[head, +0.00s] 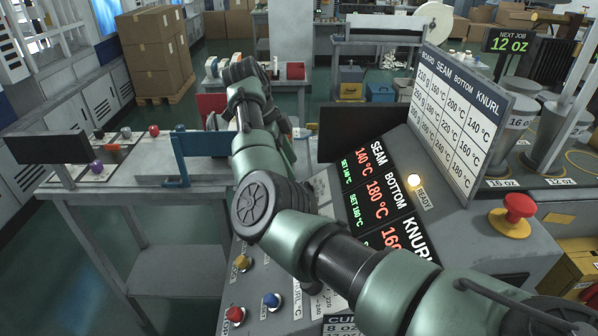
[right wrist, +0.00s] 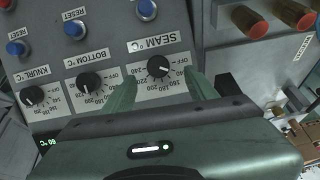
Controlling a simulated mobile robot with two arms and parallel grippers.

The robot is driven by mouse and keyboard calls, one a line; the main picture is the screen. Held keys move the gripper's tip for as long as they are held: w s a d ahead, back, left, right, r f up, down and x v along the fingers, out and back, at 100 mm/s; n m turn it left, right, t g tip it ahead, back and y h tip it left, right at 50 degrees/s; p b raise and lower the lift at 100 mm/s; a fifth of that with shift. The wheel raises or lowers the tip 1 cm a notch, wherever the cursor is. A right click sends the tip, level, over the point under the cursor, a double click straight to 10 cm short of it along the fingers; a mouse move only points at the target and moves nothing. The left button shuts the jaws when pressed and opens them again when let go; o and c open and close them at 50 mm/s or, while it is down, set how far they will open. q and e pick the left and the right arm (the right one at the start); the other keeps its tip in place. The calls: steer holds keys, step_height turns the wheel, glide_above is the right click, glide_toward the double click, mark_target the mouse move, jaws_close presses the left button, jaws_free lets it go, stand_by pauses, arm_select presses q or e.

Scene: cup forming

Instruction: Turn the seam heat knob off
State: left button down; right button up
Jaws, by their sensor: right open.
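The seam heat knob (right wrist: 158,66) is a black round dial under the SEAM label (right wrist: 158,43) in the right wrist view. A printed scale with an OFF mark surrounds it; its exact setting is too small to tell. My right gripper (right wrist: 160,78) is open, with one green finger on each side of the knob; I cannot tell whether they touch it. In the head view my right arm hides the knob. The display (head: 378,190) there shows SEAM at 140 °C. My left gripper is not in view.
The bottom knob (right wrist: 90,84) and knurl knob (right wrist: 33,95) are left of the seam knob. Blue reset buttons (right wrist: 75,28) sit above. Red-tipped handles (right wrist: 250,20) are at upper right. The head view shows a red emergency button (head: 517,208) and a lit ready lamp (head: 414,180).

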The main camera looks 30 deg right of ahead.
mark_target(302, 187)
steer(key=x, duration=0.1)
steer(key=p+x, duration=0.1)
steer(key=x, duration=0.1)
steer(key=shift+s, duration=0.3)
steer(key=p+x, duration=0.1)
steer(key=x, duration=0.2)
steer(key=shift+f, duration=0.3)
steer(key=shift+d+f, duration=0.2)
steer(key=shift+f, duration=0.2)
jaws_close()
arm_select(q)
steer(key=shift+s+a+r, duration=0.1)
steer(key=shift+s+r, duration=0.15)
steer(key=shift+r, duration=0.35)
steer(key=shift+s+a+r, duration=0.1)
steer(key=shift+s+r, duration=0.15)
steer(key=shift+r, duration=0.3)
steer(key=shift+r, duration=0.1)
